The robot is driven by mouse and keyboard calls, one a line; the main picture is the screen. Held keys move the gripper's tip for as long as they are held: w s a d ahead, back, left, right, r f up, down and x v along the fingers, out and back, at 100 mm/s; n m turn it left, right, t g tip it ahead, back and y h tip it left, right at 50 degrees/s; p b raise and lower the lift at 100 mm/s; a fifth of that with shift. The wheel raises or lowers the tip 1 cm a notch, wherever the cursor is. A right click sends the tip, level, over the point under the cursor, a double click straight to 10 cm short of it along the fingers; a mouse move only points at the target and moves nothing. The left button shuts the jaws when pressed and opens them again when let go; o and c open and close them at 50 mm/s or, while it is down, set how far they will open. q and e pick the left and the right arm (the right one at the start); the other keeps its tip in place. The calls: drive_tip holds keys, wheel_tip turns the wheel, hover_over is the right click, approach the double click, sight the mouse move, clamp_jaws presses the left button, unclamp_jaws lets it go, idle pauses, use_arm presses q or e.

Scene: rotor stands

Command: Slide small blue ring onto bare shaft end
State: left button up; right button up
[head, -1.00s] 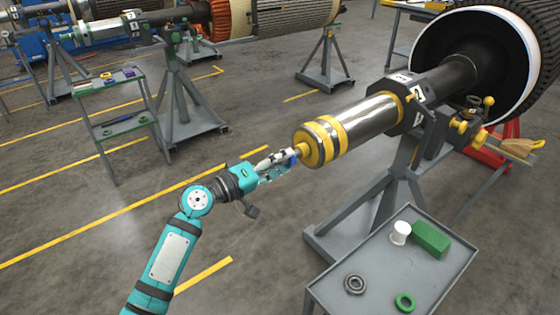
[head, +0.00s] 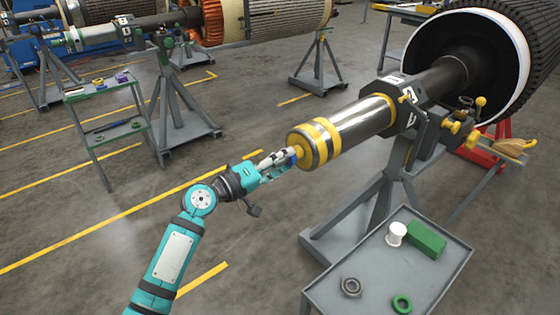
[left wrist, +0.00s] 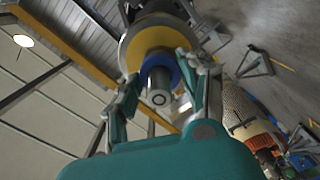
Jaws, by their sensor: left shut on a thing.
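The small blue ring (left wrist: 160,70) sits between the two fingers of my left gripper (left wrist: 162,82) in the left wrist view. The bare shaft end (left wrist: 158,97) shows as a grey stub passing through the ring, with the yellow-banded shaft face (left wrist: 148,36) behind it. In the head view my left gripper (head: 283,161) is at the yellow tip of the polished shaft (head: 345,132), shut on the blue ring (head: 292,154), which is mostly hidden by the fingers. I cannot tell how far along the stub the ring is. My right gripper is out of view.
A grey stand (head: 385,200) carries the shaft. A grey tray table (head: 385,275) at the lower right holds a white spool (head: 397,234), green block (head: 426,240), metal ring (head: 351,287) and green ring (head: 402,303). Another cart (head: 108,127) stands at the left. Floor left of the arm is clear.

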use_arm(q)
drive_tip(key=o, duration=1.6)
drive_tip(key=shift+o, duration=0.2)
drive_tip(key=shift+a, duration=0.1)
drive_tip(key=v, duration=0.9)
drive_tip(key=shift+c, duration=0.3)
